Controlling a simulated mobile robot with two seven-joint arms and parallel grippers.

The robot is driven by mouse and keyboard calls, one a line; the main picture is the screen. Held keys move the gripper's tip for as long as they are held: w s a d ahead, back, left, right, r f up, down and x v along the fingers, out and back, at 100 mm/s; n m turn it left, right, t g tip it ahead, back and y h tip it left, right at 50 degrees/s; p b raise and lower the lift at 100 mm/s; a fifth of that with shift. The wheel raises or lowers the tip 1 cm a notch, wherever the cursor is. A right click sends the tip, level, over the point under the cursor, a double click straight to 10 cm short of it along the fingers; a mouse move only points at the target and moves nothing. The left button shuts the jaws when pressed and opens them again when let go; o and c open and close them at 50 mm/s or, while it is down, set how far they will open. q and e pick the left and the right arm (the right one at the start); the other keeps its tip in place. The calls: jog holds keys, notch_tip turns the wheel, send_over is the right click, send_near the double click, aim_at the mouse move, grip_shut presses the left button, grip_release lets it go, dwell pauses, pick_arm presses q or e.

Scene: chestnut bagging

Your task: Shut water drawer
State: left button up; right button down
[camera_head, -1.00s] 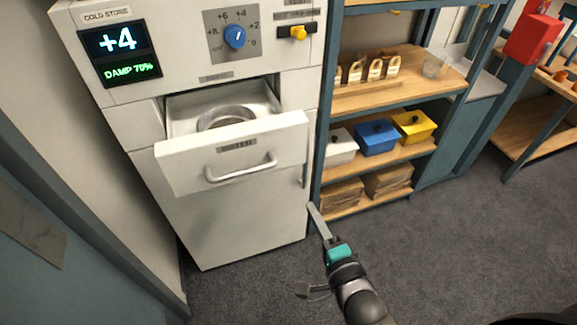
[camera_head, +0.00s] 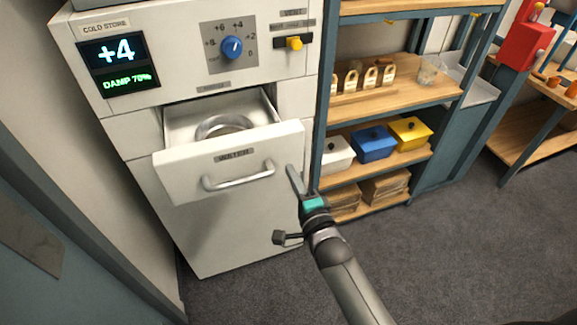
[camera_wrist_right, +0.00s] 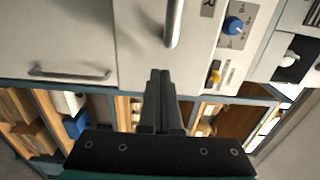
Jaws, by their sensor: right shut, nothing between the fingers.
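The water drawer (camera_head: 180,178) stands pulled out of the white cold store cabinet (camera_head: 215,240), with a round metal dish (camera_head: 224,126) inside it. Its front carries a WATER label and a bar handle (camera_head: 238,177). My right gripper (camera_head: 291,170) is just right of the drawer front, near its right edge, with its fingers pointing up toward it. In the right wrist view the closed fingers (camera_wrist_right: 160,78) are empty, and their tips lie close below the drawer handle (camera_wrist_right: 174,22); they appear apart from it. My left gripper is not in view.
A shelf unit stands right of the cabinet, with a white bin (camera_head: 337,154), a blue bin (camera_head: 373,143) and a yellow bin (camera_head: 410,132). The cabinet has a blue dial (camera_head: 232,47) and a yellow switch (camera_head: 294,43). Grey floor (camera_head: 440,260) is clear at the right.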

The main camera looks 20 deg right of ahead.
aim_at(284, 158)
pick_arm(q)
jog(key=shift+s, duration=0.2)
pick_arm(e)
jog(key=shift+w, duration=1.35)
jog(key=shift+w, duration=0.15)
